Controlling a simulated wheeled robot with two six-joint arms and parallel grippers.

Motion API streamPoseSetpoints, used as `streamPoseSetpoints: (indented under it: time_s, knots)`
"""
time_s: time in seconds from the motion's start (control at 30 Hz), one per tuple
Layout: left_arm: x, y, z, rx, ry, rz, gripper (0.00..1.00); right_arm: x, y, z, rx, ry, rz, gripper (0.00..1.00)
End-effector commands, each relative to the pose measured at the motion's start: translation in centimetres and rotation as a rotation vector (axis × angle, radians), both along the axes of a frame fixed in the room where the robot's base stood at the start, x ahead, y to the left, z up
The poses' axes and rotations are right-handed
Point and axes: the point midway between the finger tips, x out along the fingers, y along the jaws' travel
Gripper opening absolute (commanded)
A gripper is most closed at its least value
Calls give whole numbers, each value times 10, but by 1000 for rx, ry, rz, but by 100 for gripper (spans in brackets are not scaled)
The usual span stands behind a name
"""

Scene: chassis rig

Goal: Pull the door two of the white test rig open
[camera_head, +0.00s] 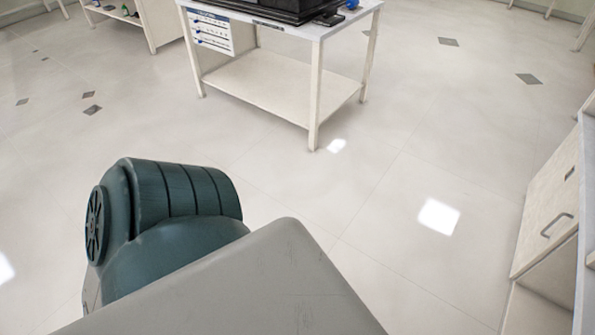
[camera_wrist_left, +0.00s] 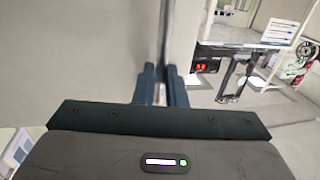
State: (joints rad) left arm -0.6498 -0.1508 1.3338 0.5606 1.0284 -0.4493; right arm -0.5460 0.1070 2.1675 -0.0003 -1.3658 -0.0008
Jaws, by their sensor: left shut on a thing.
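In the left wrist view, my left gripper (camera_wrist_left: 163,78) has its two dark fingers closed around a thin upright grey edge or handle, which I take to be on door two. A broad pale grey panel (camera_wrist_left: 80,50) of the white test rig fills the left of that view. A narrower pale upright face (camera_wrist_left: 183,35) stands just right of the fingers. Which of these surfaces is the door leaf, and how far it stands open, I cannot tell. The head view shows neither the rig's door nor either gripper; my grey and teal arm parts fill its lower left.
In the head view, a white table (camera_head: 262,85) with a lower shelf stands at the back. A pale cabinet (camera_head: 547,205) with a handled front is at the right edge. Open tiled floor (camera_head: 400,190) lies between. The left wrist view shows equipment (camera_wrist_left: 235,70) at right.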

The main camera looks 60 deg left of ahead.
Motion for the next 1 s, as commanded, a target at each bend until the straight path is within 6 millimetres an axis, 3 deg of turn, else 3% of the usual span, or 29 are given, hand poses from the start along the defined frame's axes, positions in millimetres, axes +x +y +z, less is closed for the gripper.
streamPoseSetpoints:
  time_s: [0.53,0.57,0.67,1.0]
  knots:
    - [-2,-6,-1,-4,4,8,0,4,0,1,1,-7,0,0]
    - [-2,-6,-1,-3,4,8,13,4,0,1,1,-8,0,0]
    - [-2,-6,-1,-2,2,9,32,5,0,2,1,-10,0,0]
    - [-2,-5,0,0,0,9,32,6,-1,3,-1,-11,1,0]
